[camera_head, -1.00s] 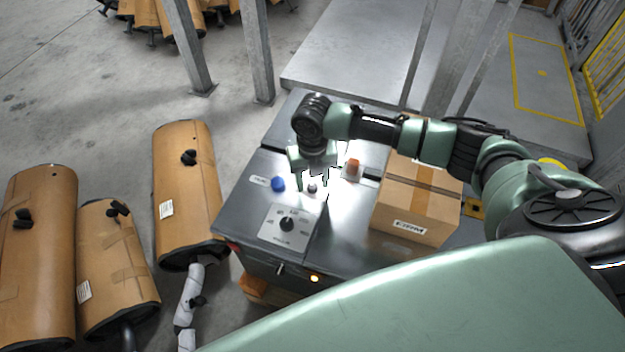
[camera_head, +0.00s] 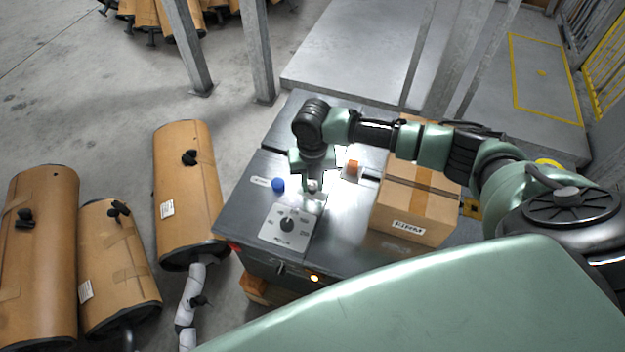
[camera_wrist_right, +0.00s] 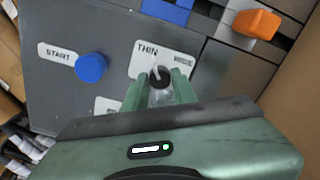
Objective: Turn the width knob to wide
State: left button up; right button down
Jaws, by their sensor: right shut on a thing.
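The width knob (camera_wrist_right: 160,76) is a small dark knob on a white label plate (camera_wrist_right: 187,68) marked THIN on the left and WIDE on the right in the right wrist view. A pale mark on the knob points up and slightly left, on the THIN side. My right gripper (camera_wrist_right: 160,92) has its two green fingers shut on the knob's sides. In the head view my right gripper (camera_head: 312,188) points down onto the grey machine top (camera_head: 264,163), and hides most of the knob. My left gripper is not in view.
A blue START button (camera_wrist_right: 91,68) is left of the knob. An orange block (camera_wrist_right: 257,24) is at upper right. A black dial (camera_head: 287,224) sits nearer the machine's front. A cardboard box (camera_head: 410,208) stands to the right.

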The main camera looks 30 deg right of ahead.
jog(key=m+p, duration=0.3)
jog(key=shift+r, duration=0.25)
jog(key=m+p, duration=0.3)
jog(key=m, duration=0.1)
jog(key=shift+m+p, duration=0.35)
jog(key=shift+m, duration=0.05)
jog(key=m+p, duration=0.3)
jog(key=m, duration=0.2)
jog(key=shift+w+f+m+p, duration=0.15)
jog(key=shift+m+p, duration=0.95)
jog(key=shift+m, duration=1)
jog(key=c, duration=1.1)
grip_release()
jog(key=shift+c, duration=0.2)
